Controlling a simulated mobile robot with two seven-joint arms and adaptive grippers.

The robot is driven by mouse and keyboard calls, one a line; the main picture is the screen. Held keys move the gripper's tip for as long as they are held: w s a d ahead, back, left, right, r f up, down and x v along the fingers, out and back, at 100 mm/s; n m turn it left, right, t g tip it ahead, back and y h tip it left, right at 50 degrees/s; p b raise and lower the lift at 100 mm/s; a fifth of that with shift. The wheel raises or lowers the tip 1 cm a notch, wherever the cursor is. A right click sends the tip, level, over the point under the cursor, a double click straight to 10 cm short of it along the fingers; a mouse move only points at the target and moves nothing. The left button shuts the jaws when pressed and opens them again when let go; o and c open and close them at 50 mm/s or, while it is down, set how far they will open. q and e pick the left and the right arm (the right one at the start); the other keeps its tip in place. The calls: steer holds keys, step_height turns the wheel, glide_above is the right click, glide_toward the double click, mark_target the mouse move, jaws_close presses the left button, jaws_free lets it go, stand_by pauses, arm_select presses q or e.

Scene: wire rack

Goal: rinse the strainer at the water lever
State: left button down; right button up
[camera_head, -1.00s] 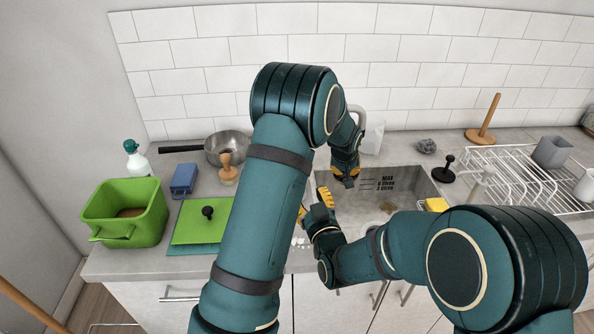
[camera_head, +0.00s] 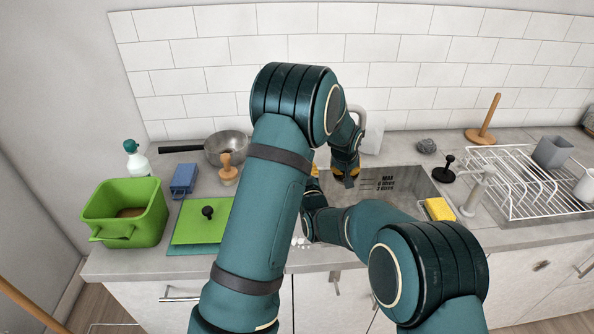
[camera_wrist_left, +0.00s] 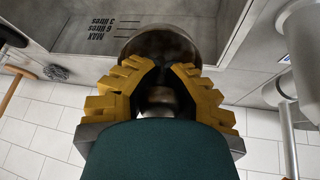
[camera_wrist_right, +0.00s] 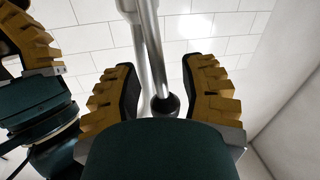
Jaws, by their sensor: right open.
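The strainer (camera_wrist_left: 160,43) shows in the left wrist view as a round, dark metallic bowl just beyond my left fingertips. My left gripper (camera_wrist_left: 160,68) is shut on its handle; it also shows in the head view (camera_head: 345,172), over the sink's back left. The water lever (camera_wrist_right: 152,50) shows in the right wrist view as a thin metal rod with a dark round knob. My right gripper (camera_wrist_right: 160,80) is open, with a finger on either side of the lever's knob end. In the head view my arms mostly hide the lever and the strainer.
The sink (camera_head: 408,178) lies below my left gripper. A yellow sponge (camera_head: 439,209) and a white wire rack (camera_head: 530,185) are to its right. A green bin (camera_head: 125,213), a green board (camera_head: 190,228) and a pan (camera_head: 226,147) stand left. A white jug-like thing (camera_head: 373,135) is behind.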

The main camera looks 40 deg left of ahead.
jaws_close()
steer(key=shift+s+a+f+n, duration=0.2)
steer(key=shift+s+a+n, duration=0.3)
steer(key=shift+n, duration=0.4)
jaws_free()
